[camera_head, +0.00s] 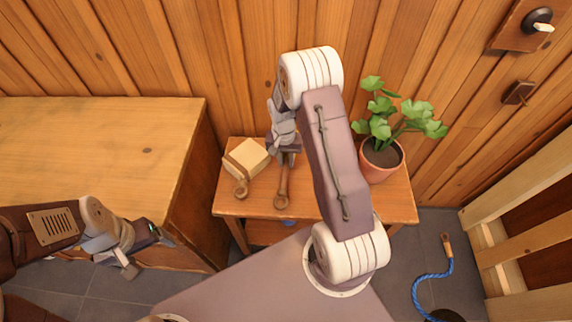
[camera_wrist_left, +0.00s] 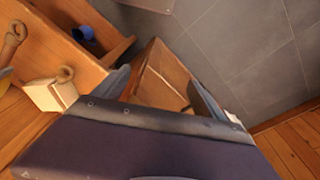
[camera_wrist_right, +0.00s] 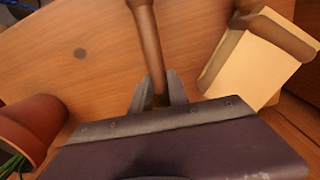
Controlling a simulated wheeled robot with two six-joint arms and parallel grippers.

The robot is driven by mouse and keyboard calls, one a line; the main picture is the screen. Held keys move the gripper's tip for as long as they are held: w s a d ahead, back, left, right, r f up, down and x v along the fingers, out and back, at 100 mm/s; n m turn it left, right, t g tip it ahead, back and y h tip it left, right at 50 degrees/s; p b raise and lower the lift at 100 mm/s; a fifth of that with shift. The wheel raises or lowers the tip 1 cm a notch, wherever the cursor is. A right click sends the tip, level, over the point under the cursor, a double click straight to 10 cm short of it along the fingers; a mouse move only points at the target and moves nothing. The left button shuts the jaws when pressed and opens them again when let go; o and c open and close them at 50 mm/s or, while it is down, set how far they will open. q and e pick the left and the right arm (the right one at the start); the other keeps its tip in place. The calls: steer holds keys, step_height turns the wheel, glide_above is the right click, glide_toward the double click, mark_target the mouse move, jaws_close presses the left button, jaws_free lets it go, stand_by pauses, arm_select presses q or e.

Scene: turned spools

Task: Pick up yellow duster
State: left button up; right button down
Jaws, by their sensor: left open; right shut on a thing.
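A brown wooden handle (camera_head: 282,188) with a rounded end lies over the small table. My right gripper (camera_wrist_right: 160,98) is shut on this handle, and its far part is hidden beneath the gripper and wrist. In the left wrist view the handle (camera_wrist_left: 14,38) shows at the left edge, with a sliver of yellow beside it; I cannot tell for sure that the two are one thing. A pale cream-yellow block with a brown handle (camera_head: 248,156) lies beside it on the table, apart from the gripper. My left gripper (camera_head: 162,237) is open and empty, left of the small table.
The small wooden table (camera_head: 335,203) also bears a potted plant (camera_head: 381,158) at its right. A larger wooden cabinet (camera_head: 100,140) stands at the left. A blue rope (camera_head: 428,279) lies on the floor at the right. A plank wall closes the back.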

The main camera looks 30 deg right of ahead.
steer(key=s+d+r+p, duration=0.1)
steer(key=s+d+r, duration=0.4)
steer(key=s, duration=0.5)
steer(key=shift+d+r, duration=0.4)
steer(key=shift+r, duration=0.45)
